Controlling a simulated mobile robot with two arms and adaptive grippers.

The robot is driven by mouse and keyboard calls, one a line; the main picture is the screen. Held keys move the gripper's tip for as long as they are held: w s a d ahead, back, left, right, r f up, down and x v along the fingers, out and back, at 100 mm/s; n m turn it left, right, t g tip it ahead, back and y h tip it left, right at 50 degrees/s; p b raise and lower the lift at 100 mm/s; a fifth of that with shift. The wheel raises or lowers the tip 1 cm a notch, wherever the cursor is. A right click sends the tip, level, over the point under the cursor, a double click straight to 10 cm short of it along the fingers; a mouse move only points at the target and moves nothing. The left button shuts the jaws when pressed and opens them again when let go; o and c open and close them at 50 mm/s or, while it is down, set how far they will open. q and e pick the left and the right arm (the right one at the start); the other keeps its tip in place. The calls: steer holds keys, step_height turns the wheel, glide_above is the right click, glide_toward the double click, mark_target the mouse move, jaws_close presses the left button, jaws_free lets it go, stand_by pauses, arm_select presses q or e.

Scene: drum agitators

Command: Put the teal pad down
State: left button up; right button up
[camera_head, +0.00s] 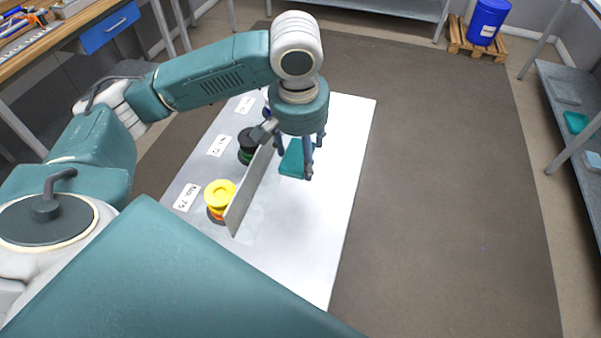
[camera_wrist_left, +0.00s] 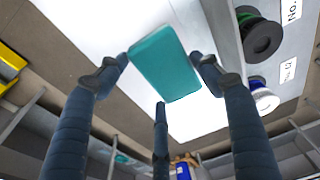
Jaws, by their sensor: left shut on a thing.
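The teal pad (camera_head: 293,160) is a flat rectangular block over the white table (camera_head: 335,200), to the right of the upright grey panel (camera_head: 250,190). My left gripper (camera_head: 296,156) points down and is shut on the pad. In the left wrist view the teal pad (camera_wrist_left: 164,66) sits between the dark fingers of my left gripper (camera_wrist_left: 160,78), with the white tabletop behind it. I cannot tell whether the pad touches the tabletop. My right gripper is not in view.
Left of the panel stand a yellow-topped spool (camera_head: 220,190) and a dark spool (camera_head: 246,143), beside numbered cards (camera_head: 187,197). The table's right and front parts are clear. A shelf (camera_head: 560,100) stands at the right; a blue drum (camera_head: 488,20) stands on a pallet at the back.

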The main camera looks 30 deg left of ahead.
arm_select(q)
glide_above(304, 186)
steer(key=f, duration=0.5)
steer(key=shift+s, duration=0.25)
step_height(304, 186, down, 3)
steer(key=shift+f, duration=0.55)
steer(key=o, duration=1)
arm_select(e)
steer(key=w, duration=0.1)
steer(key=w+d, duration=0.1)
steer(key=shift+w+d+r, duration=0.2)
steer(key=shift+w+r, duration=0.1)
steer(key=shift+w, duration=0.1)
